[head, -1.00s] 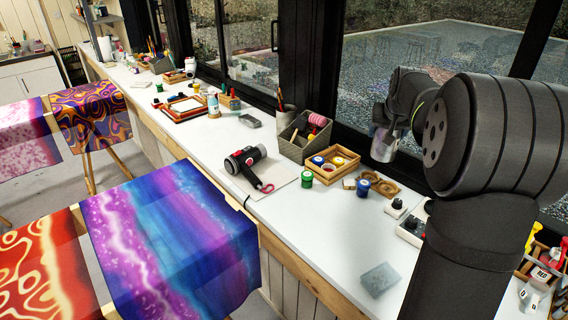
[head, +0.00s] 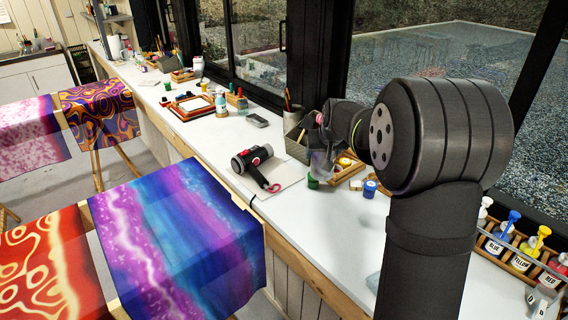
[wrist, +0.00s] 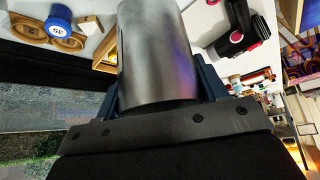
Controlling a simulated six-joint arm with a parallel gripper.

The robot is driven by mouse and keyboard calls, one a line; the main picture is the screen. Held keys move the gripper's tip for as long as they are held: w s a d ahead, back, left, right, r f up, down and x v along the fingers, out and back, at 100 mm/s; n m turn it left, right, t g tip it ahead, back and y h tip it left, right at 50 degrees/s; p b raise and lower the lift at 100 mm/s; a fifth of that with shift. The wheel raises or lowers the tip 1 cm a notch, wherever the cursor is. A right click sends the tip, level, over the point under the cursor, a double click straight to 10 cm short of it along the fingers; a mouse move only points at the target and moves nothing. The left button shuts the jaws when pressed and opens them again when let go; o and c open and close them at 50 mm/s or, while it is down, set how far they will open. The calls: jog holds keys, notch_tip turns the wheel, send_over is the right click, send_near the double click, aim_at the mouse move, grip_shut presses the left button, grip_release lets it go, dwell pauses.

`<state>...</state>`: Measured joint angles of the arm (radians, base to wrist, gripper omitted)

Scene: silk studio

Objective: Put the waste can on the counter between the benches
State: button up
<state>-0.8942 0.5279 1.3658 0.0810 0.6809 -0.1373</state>
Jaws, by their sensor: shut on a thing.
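The waste can is a smooth grey metal cylinder (wrist: 155,55), filling the middle of the wrist view between the fingers. My gripper (wrist: 160,100) is shut on it. In the head view the can (head: 321,164) hangs above the white counter (head: 325,215), in front of the grey organizer box. My arm hides most of the gripper there. I cannot tell the exact height of the can above the counter.
A hair dryer (head: 252,161) lies on a pale sheet left of the can. Paint bottles (head: 500,232) stand at right. Dyed cloths (head: 175,240) hang over stands at left.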

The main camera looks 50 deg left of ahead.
jog(key=f, duration=0.3)
jog(key=shift+s+a+f, duration=0.25)
jog(key=shift+a+f, duration=0.05)
jog(key=shift+a, duration=0.1)
send_over(286, 197)
notch_tip(286, 197, down, 6)
jog(key=f, duration=0.1)
jog(key=shift+s+f, duration=0.1)
jog(key=shift+f, duration=1.55)
jog(key=shift+d+f, duration=0.1)
jog(key=shift+f, duration=0.05)
jog(key=o, duration=1.2)
jog(key=shift+o, duration=0.2)
jog(key=shift+r, duration=0.2)
jog(key=v, duration=1.2)
